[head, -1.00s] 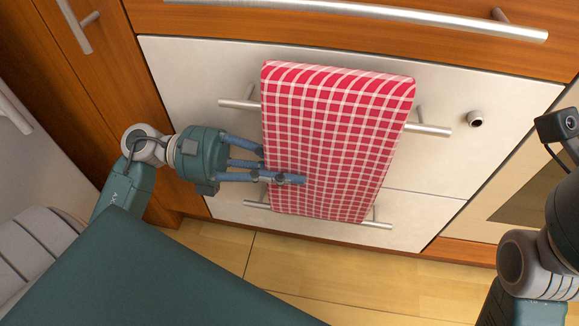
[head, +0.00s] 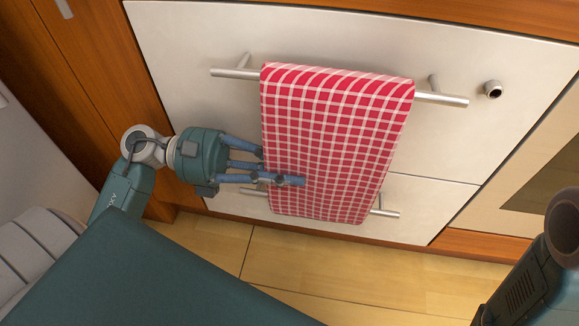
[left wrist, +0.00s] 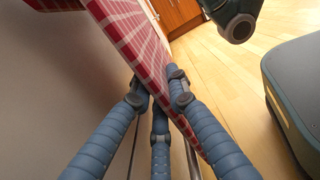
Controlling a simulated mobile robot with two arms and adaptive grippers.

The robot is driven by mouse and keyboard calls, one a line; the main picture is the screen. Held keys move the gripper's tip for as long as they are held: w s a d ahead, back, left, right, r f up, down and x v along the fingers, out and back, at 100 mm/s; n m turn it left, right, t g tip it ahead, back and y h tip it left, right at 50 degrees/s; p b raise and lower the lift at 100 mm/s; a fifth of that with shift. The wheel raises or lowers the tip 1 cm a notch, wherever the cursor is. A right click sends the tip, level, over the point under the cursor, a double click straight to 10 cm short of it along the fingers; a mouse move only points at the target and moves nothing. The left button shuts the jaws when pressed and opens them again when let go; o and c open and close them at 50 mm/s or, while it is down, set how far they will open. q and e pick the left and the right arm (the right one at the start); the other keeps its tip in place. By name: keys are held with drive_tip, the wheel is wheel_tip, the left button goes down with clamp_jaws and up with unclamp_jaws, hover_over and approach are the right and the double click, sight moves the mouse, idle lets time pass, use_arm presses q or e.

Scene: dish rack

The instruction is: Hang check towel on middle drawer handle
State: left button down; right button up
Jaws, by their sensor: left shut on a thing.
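The red-and-white check towel (head: 335,140) shows folded and upright in the head view, in front of the white drawers. My left gripper (head: 282,175) is shut on its left side, with a finger lying across its front. In the left wrist view the towel (left wrist: 130,40) runs between the fingers (left wrist: 160,100). The middle drawer handle (head: 440,97) is a horizontal metal bar, with both ends showing beside the towel's upper part. The towel hides the bar's middle; I cannot tell whether it lies over the bar or only in front. My right gripper is out of view; its arm is at lower right.
A lower drawer handle (head: 385,212) shows partly behind the towel's lower part. A round metal knob (head: 492,89) sits right of the middle handle. The wooden floor (head: 330,265) is clear below the drawers. A wooden cabinet door (head: 100,95) stands at left.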

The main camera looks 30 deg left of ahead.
use_arm(q)
drive_tip(key=c, duration=1.6)
unclamp_jaws()
drive_tip(key=shift+a, duration=0.15)
drive_tip(key=v, duration=1.2)
drive_tip(key=shift+r, duration=0.1)
